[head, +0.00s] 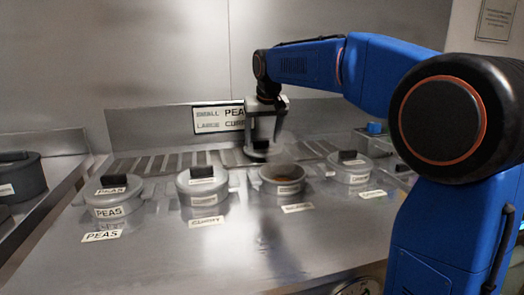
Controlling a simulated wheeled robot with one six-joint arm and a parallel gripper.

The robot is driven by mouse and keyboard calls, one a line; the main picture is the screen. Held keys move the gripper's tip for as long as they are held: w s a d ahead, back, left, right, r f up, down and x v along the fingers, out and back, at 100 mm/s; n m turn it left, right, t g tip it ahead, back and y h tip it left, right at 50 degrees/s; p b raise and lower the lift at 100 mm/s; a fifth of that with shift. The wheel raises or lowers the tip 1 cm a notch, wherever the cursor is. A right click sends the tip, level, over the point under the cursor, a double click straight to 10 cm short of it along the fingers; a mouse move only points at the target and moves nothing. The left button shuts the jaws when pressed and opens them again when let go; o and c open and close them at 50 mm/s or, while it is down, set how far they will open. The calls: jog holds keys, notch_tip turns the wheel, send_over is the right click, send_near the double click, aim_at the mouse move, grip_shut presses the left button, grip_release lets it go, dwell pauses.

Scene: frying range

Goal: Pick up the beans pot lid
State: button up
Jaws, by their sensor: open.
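My gripper (265,135) points down over the slotted strip at the back of the range, with its jaws open. Just below it is a dark, flat, round thing (257,156), perhaps a lid; the fingers partly cover it, and I cannot tell whether they touch it. An uncovered pot (283,191) with brownish contents stands in front of it, slightly right. Its label is too small to read, so I cannot tell if it is the beans pot.
A lidded peas pot (113,213) and a lidded pot with a curry card (202,201) stand left of the open pot. Another lidded pot (351,180) stands right. A sign (220,118) hangs behind my gripper. The front counter (180,265) is clear.

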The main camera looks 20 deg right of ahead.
jog(key=shift+w+f, duration=0.1)
jog(key=shift+f, duration=0.1)
jog(key=c, duration=1.2)
jog(key=shift+r, duration=0.1)
